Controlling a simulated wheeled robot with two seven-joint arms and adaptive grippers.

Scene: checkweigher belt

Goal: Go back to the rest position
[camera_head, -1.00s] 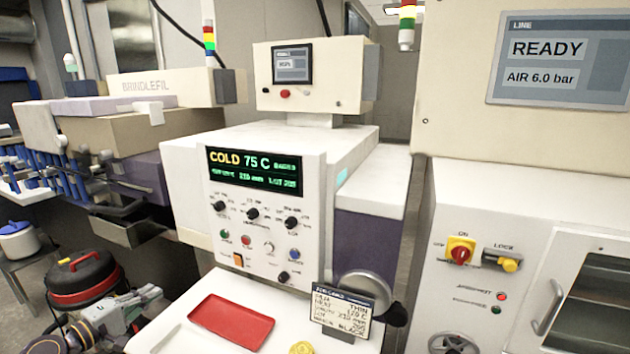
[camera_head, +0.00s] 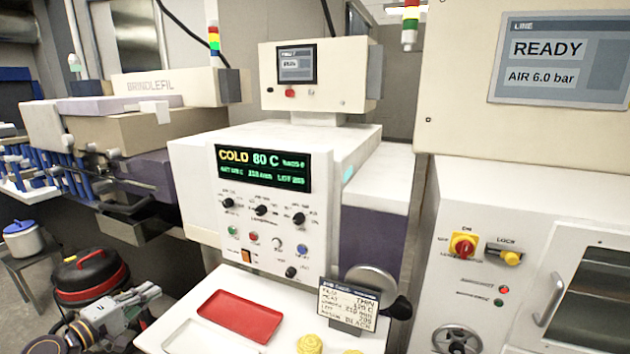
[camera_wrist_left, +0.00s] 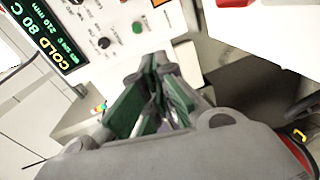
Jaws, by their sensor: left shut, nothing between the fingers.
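My left gripper (camera_head: 132,303) is low at the left of the head view, beside the white shelf of the cream machine and apart from it. In the left wrist view its green-padded fingers (camera_wrist_left: 158,98) are together and hold nothing. The machine's front panel (camera_head: 262,215) is beyond the fingers, with knobs, buttons and a display (camera_head: 262,167) reading COLD 80 C. My right gripper is not in view.
A red tray (camera_head: 240,315), a lettered card (camera_head: 348,304) and yellow pieces (camera_head: 310,344) are on the shelf. A red and black canister (camera_head: 90,278) stands behind my left arm. A cabinet (camera_head: 490,230) is at right.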

